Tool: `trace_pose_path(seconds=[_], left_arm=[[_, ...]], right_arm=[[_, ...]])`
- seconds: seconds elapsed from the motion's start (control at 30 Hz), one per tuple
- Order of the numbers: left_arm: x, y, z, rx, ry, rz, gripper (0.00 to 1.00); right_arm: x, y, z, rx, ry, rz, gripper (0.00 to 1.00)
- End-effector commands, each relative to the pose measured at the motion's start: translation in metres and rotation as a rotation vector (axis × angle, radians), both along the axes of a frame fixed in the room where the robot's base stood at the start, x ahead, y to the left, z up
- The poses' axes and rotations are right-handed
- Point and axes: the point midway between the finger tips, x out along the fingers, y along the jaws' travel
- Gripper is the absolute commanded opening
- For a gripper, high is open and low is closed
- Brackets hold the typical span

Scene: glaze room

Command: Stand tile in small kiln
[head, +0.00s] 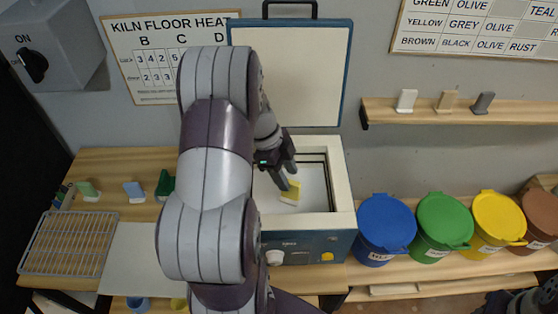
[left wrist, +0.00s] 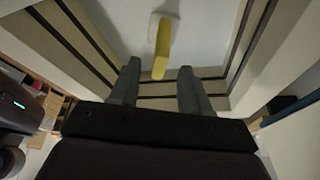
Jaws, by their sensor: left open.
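A yellow tile (head: 291,190) stands on a pale foot on the floor of the small kiln (head: 343,176), whose lid (head: 303,75) is raised. My left gripper (head: 288,180) reaches down into the kiln chamber, right at the tile. In the left wrist view the tile (left wrist: 163,48) shows beyond and between the two fingers of my open left gripper (left wrist: 160,80), with a gap on each side. The arm hides part of the kiln's left side. A dark part of my right arm shows at the bottom right corner; its jaws cannot be made out.
Green (head: 88,190) and blue (head: 134,190) tiles stand on the left bench by a wire rack (head: 70,245). Blue (head: 386,225), green (head: 442,225), yellow (head: 497,222) and brown buckets stand right of the kiln. A shelf (head: 430,112) above holds three small tiles.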

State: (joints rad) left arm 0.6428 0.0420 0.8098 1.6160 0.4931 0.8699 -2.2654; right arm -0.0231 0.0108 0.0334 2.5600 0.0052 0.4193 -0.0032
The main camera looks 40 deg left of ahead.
Motion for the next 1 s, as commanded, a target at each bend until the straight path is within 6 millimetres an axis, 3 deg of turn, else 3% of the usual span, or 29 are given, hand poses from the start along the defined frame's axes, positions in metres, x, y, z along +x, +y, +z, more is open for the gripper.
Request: trace_pose_path(seconds=[0.07, 0.13, 0.23, 0.47, 0.57, 0.73, 1.0], left_arm=[[-0.001, 0.007, 0.013, 0.003, -0.004, 0.002, 0.47], [-0.004, 0.012, 0.036, 0.000, 0.000, 0.002, 0.47], [-0.006, 0.018, 0.052, -0.002, 0.003, 0.002, 0.47], [-0.008, 0.021, 0.065, 0.002, 0.016, 0.016, 0.47], [-0.009, 0.004, 0.064, 0.030, 0.084, 0.109, 0.47], [-0.020, -0.051, 0.064, 0.146, 0.238, 0.464, 0.47], [-0.051, -0.119, 0.065, 0.212, 0.251, 1.034, 0.47]], right_arm=[[0.000, 0.000, -0.009, 0.000, 0.000, 0.000, 0.43], [0.000, 0.000, 0.005, 0.000, 0.001, 0.000, 0.43], [0.000, 0.000, 0.016, 0.000, 0.000, 0.000, 0.43], [0.000, 0.000, 0.026, 0.000, 0.000, 0.000, 0.43], [0.000, 0.000, 0.026, 0.000, 0.000, 0.000, 0.43], [0.000, 0.000, 0.025, 0.000, 0.000, 0.000, 0.43], [0.000, 0.000, 0.025, 0.000, 0.000, 0.000, 0.43]])
